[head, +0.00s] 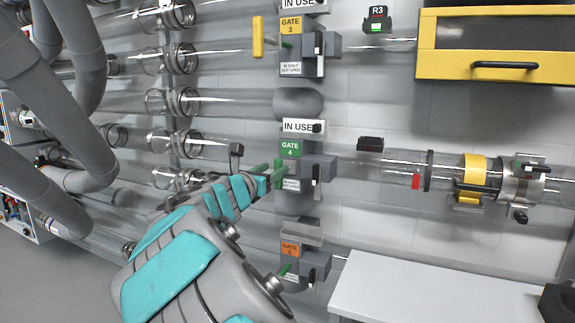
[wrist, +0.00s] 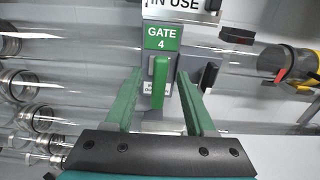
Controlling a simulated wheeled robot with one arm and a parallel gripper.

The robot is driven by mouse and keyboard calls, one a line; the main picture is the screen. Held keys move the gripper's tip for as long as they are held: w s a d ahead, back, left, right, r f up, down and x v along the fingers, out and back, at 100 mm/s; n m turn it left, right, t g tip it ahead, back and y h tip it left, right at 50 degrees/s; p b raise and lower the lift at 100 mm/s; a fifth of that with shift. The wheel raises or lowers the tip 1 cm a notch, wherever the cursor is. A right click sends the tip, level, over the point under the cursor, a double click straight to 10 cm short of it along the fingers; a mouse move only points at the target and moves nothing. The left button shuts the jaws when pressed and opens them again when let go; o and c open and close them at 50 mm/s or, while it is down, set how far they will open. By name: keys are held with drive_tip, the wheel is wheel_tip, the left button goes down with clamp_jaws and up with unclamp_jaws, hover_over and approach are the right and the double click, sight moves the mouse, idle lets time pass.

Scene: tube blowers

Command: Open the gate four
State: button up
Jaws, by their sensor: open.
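Gate four is a grey unit with a green "GATE 4" label (head: 290,148) on the transparent pipe, at the centre of the head view. The label also shows in the wrist view (wrist: 162,37). Its green handle (wrist: 159,83) is upright in the wrist view. My gripper (wrist: 160,80) is open, with one green finger on each side of the handle. Gaps show between the handle and both fingers, and I cannot tell how deep the handle sits between them. In the head view, my gripper (head: 267,176) reaches the gate from the left, partly hiding its handle.
Gate 3 (head: 290,26), with a yellow handle (head: 258,36), is above, and an orange-labelled gate (head: 290,249) is below. A yellow cabinet (head: 427,45) is at upper right. A white surface (head: 430,296) is at lower right. Transparent pipes (head: 215,105) run along the wall.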

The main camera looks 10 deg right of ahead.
drive_tip(key=x, duration=0.7)
drive_tip(key=shift+s, duration=0.1)
clamp_jaws()
idle(0.3)
drive_tip(key=shift+a, duration=0.1)
idle(0.9)
